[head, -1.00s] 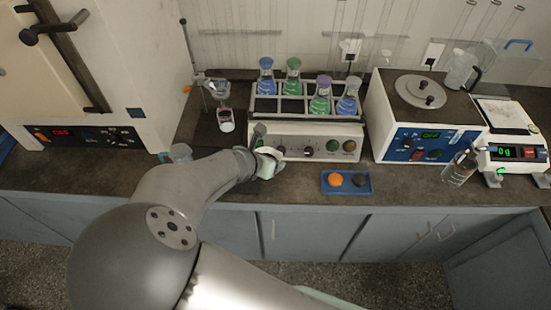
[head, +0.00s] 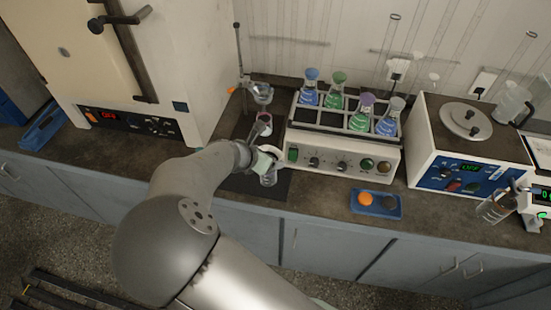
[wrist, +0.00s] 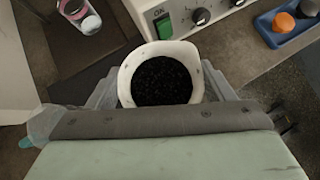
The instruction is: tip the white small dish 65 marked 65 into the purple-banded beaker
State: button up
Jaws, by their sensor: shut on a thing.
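My gripper (wrist: 160,96) is shut on a white small dish (wrist: 127,72), with a finger at each side. The dish holds dark granules, and no marking can be read on it. In the head view my gripper (head: 266,166) is in front of the shaker's left end, above a dark mat, and partly hides the dish. The beaker with a pinkish-purple band (head: 264,119) stands behind it, below a funnel on a stand. The beaker (wrist: 78,16) also shows at the top left of the wrist view, apart from the dish. The beaker's contents are unclear.
A rack of several flasks (head: 348,112) stands on the control box (head: 340,160) right of my gripper. The funnel stand (head: 240,60) rises close to the beaker. A blue tray (head: 376,204) lies at the front right. A large oven (head: 150,60) stands left.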

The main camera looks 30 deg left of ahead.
jog(key=a+g+y, duration=0.1)
jog(key=a+f+m+g+y, duration=0.1)
jog(key=a, duration=0.1)
jog(key=a+g+y, duration=0.1)
jog(key=shift+w+a+f+m+y+b, duration=0.15)
jog(key=shift+a+f+m+y+b, duration=0.15)
jog(key=shift+y+b, duration=0.1)
dwell(0.7)
jog(key=shift+g, duration=0.4)
jog(key=shift+w+d+r+y+b, duration=0.2)
jog(key=shift+y+b, duration=0.2)
jog(key=shift+b, duration=0.6)
jog(key=shift+g+b, duration=0.4)
